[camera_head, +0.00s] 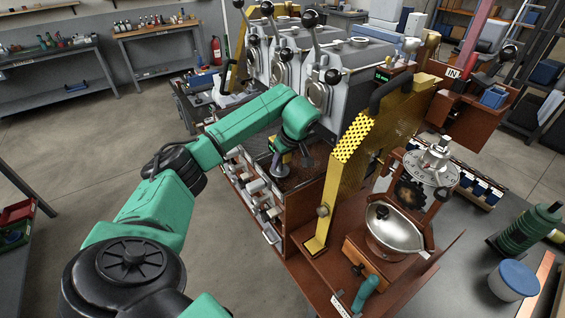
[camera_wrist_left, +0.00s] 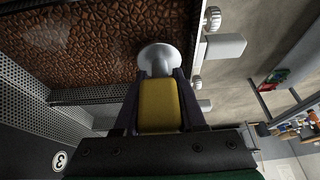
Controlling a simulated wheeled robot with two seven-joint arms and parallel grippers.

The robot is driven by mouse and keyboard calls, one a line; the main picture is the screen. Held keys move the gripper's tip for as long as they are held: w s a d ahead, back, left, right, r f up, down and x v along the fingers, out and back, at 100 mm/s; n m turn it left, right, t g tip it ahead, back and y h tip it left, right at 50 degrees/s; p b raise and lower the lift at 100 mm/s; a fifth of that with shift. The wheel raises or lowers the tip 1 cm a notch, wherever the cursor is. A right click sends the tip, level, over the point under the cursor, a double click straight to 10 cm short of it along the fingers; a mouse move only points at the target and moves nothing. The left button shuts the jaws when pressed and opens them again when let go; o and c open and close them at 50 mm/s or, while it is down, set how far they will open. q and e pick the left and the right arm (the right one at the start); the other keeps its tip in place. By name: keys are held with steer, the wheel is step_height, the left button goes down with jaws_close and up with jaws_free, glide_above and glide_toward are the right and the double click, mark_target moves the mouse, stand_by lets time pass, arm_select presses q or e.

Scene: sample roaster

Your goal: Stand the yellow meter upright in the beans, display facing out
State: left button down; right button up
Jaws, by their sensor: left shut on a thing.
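My left gripper (camera_head: 281,160) reaches down at the front of the roaster, over the edge of a compartment of brown beans (camera_head: 304,174). In the left wrist view the fingers (camera_wrist_left: 158,100) are shut on the sides of the yellow meter (camera_wrist_left: 159,106). The beans (camera_wrist_left: 95,40) fill a dark-walled tray at the upper left of that view. A pale round disc with a short grey stem (camera_wrist_left: 158,57) shows just beyond the meter, at the tray's edge; I cannot tell whether it belongs to the meter. The meter's display is not visible. My right gripper is not in view.
Chrome roaster drums with black-knobbed levers (camera_head: 318,93) stand behind the beans. A tall yellow panel (camera_head: 349,150) rises close to the right. Small drawers (camera_head: 262,200) line the front below. The floor at left is clear.

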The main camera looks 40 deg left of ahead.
arm_select(q)
steer(key=shift+s+f, duration=0.15)
steer(key=shift+f, duration=0.55)
steer(key=shift+s+f, duration=0.15)
steer(key=shift+f, duration=0.5)
steer(key=shift+c, duration=2.4)
jaws_free()
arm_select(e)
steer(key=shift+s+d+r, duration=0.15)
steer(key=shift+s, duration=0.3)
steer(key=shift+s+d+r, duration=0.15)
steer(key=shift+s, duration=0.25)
arm_select(q)
steer(key=shift+r, duration=0.1)
